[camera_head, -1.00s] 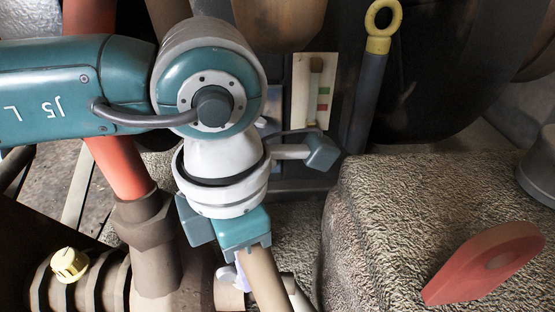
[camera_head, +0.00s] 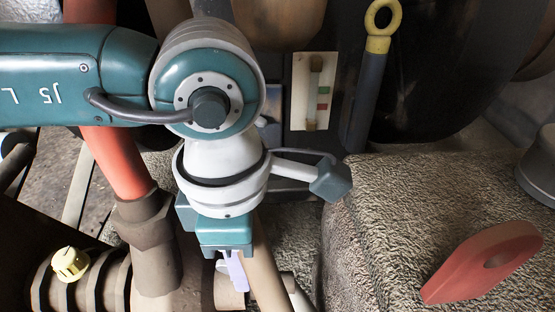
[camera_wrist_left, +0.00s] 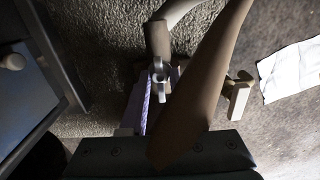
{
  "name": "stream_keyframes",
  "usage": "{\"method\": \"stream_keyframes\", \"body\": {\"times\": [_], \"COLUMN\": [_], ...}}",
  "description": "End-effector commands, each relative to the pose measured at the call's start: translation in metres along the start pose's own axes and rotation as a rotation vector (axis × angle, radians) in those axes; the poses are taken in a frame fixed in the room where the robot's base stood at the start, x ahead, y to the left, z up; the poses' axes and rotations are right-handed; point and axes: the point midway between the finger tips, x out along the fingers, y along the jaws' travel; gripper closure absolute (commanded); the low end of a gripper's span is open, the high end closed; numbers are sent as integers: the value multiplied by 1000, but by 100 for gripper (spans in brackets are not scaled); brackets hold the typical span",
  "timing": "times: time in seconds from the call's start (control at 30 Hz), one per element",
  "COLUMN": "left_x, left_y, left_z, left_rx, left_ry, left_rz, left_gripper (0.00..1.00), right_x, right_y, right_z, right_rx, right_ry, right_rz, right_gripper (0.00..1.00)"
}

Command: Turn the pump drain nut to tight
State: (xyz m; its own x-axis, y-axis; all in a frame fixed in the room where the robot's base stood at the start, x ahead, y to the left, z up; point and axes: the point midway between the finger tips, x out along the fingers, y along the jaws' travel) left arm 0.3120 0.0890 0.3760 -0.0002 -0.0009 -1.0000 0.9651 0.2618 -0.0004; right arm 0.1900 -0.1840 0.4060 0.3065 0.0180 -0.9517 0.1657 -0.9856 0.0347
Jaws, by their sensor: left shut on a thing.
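My left gripper (camera_head: 234,272) comes down from the top, its lavender fingers pointing down beside a tan pipe. It is shut on a small part at the pipework, which I take to be the pump drain nut. In the left wrist view a pale grey winged piece (camera_wrist_left: 159,78) shows at the lavender finger, and this looks like the nut. The tan pipe (camera_wrist_left: 205,75) crosses in front and hides much of the grip. The nut's marks and how tight it is cannot be read. My right gripper is not in view.
A yellow cap (camera_head: 70,263) sits on the brown ribbed housing at lower left. A red pipe (camera_head: 118,165) rises behind my arm. A rough grey block (camera_head: 390,215) with a red lug (camera_head: 482,265) fills the right. A yellow-ringed dipstick (camera_head: 378,45) stands behind.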

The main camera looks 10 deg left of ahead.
Motion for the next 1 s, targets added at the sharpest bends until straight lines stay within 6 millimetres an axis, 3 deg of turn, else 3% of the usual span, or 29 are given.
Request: {"method": "stream_keyframes", "body": {"times": [0.2,0.23,0.33,0.67,1.0], "left_x": [1,1,1,-8,-75], "left_y": [0,0,0,0,0], "left_z": [-1,-1,-1,0,0], "left_rx": [1,1,1,0,1], "left_ry": [3,3,3,1,0], "left_rz": [0,0,0,1,1], "left_gripper": [100,70,58,58,58], "right_x": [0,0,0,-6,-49], "right_y": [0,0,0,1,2], "right_z": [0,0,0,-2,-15], "right_rx": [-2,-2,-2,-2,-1], "right_ry": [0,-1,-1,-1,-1], "right_rz": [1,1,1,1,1], "right_gripper": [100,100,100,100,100]}}
